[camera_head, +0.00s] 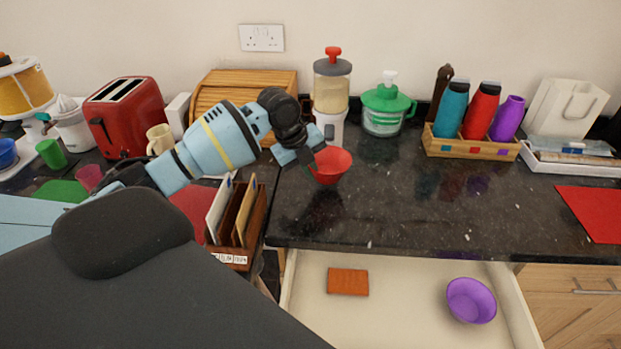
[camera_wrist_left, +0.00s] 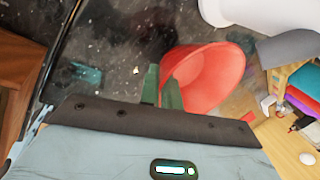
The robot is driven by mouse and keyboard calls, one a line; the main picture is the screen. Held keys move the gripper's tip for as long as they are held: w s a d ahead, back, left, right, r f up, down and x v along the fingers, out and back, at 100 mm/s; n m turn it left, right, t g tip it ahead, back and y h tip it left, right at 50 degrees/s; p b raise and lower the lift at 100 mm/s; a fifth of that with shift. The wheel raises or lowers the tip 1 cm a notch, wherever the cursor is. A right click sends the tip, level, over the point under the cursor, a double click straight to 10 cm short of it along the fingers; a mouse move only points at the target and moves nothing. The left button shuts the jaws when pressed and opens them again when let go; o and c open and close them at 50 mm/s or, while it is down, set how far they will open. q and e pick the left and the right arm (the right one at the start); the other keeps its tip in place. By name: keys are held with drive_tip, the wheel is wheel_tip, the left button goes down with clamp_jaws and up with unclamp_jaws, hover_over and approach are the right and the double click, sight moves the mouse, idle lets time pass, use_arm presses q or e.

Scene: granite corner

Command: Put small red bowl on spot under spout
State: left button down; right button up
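The small red bowl (camera_head: 331,165) is upright in front of the dispenser, at or just above the dark counter; I cannot tell if it touches. My left gripper (camera_head: 313,160) reaches its left rim. In the left wrist view the bowl (camera_wrist_left: 208,78) fills the upper middle, and the two green fingers (camera_wrist_left: 161,90) stand close together at its rim, one on each side, shut on it. The dispenser (camera_head: 331,85) has a clear body, grey lid, red knob and white base. Its spout and the spot under it are not clear to see. My right gripper is not in view.
A green-lidded jar (camera_head: 386,108) stands right of the dispenser, a wooden bread box (camera_head: 240,92) left. A letter rack (camera_head: 256,228) stands near the front edge. The open drawer (camera_head: 400,300) below holds a purple bowl (camera_head: 470,300). The counter right of the red bowl is clear.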

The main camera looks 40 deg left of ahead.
sight(315, 188)
use_arm(q)
drive_tip(key=shift+w+a, duration=0.1)
drive_tip(key=shift+w, duration=0.05)
drive_tip(key=shift+w+a+f, duration=0.15)
drive_tip(key=shift+f, duration=0.05)
wheel_tip(315, 188, down, 3)
drive_tip(key=c, duration=1.9)
unclamp_jaws()
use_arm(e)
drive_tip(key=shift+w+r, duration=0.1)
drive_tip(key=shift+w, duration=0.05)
use_arm(q)
drive_tip(key=shift+p+v, duration=0.4)
drive_tip(key=shift+v, duration=5.6)
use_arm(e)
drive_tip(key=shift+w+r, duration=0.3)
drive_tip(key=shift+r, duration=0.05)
use_arm(q)
drive_tip(key=shift+f, duration=0.15)
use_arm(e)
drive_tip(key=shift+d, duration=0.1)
